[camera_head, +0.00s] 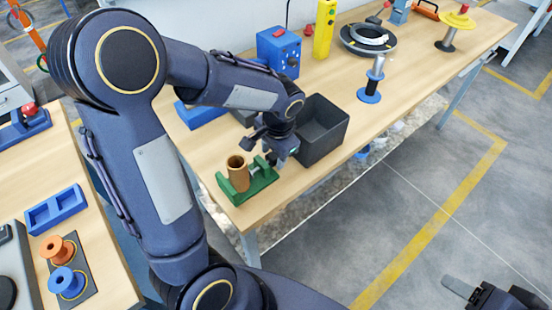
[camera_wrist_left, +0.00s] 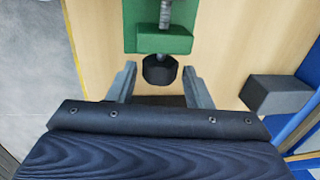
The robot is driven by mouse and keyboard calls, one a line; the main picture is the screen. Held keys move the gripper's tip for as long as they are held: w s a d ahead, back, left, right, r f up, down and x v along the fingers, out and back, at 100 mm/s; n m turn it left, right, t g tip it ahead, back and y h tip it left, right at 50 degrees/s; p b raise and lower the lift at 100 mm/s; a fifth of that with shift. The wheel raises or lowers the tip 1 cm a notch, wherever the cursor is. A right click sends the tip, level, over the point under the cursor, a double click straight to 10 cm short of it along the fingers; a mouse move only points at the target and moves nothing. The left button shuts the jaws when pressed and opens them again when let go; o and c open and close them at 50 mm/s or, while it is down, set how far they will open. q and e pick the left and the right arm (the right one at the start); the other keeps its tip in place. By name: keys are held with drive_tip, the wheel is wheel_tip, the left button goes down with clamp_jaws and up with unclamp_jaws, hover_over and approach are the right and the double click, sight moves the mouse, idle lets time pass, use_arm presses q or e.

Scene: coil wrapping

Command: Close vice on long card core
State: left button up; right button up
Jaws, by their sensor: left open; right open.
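The green vice (camera_head: 250,183) stands near the front corner of the wooden table in the head view. The brown card core (camera_head: 238,173) stands upright in it, between its jaws. In the left wrist view the vice's green end (camera_wrist_left: 165,38), its grey screw (camera_wrist_left: 165,12) and its dark knob (camera_wrist_left: 160,70) show; the core is out of view. My left gripper (camera_head: 270,152) is at the screw end of the vice. Its open fingers (camera_wrist_left: 160,88) lie either side of the knob, with gaps. My right gripper (camera_head: 470,292) is open, low at the right, away from the table.
A black bin (camera_head: 322,130) stands just right of my left gripper. Behind are a blue box (camera_head: 279,50), a yellow block (camera_head: 324,28), a blue-based spool (camera_head: 372,80) and a black ring (camera_head: 368,40). A dark grey block (camera_wrist_left: 275,95) lies right of the fingers.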

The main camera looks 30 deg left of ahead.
use_arm(q)
drive_tip(key=shift+d+f+y+b, duration=0.25)
drive_tip(key=shift+f+y+b, duration=0.15)
drive_tip(key=shift+y+b, duration=0.1)
drive_tip(key=shift+r+t+y, duration=0.15)
drive_tip(key=shift+t+y, duration=0.15)
drive_tip(key=shift+a+r, duration=0.1)
drive_tip(key=shift+r, duration=0.1)
drive_tip(key=shift+s+f+b, duration=0.1)
drive_tip(key=shift+f+b, duration=0.15)
drive_tip(key=shift+b, duration=0.15)
drive_tip(key=y+b, duration=0.1)
drive_tip(key=b, duration=0.1)
drive_tip(key=d+t+y+b, duration=0.1)
drive_tip(key=b, duration=0.1)
drive_tip(key=shift+s+f+y, duration=0.1)
drive_tip(key=shift+f+y, duration=0.2)
drive_tip(key=shift+y, duration=0.1)
drive_tip(key=shift+r+b, duration=0.15)
drive_tip(key=shift+b, duration=0.15)
drive_tip(key=shift+a+r+t+y, duration=0.1)
drive_tip(key=shift+r+t+y, duration=0.1)
drive_tip(key=shift+t+y, duration=0.1)
use_arm(e)
wheel_tip(320, 180, down, 7)
drive_tip(key=shift+f, duration=0.15)
use_arm(q)
drive_tip(key=shift+f, duration=0.1)
use_arm(e)
drive_tip(key=shift+f, duration=0.15)
